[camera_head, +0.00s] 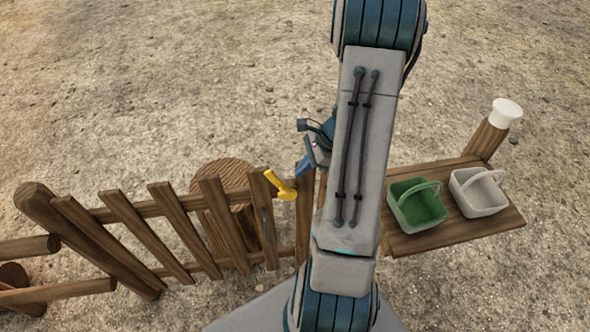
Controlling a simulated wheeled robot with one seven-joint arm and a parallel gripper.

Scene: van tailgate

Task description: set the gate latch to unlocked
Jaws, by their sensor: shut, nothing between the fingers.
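The gate latch is a yellow handle (281,186) at the top right end of the wooden gate (184,222). Its lever slants up and to the left from its round end. My gripper (303,168) is shut and empty, just right of the latch and slightly above it in the picture. It looks close to the latch, but I cannot tell whether they touch. My arm hides part of the gripper and the fence post area right of the latch.
A wooden bench (458,229) stands right of my arm. It carries a green basket (417,207) and a white basket (480,194). A post with a white cap (507,110) rises behind it. A round stump (222,178) stands behind the gate. The gravel beyond is clear.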

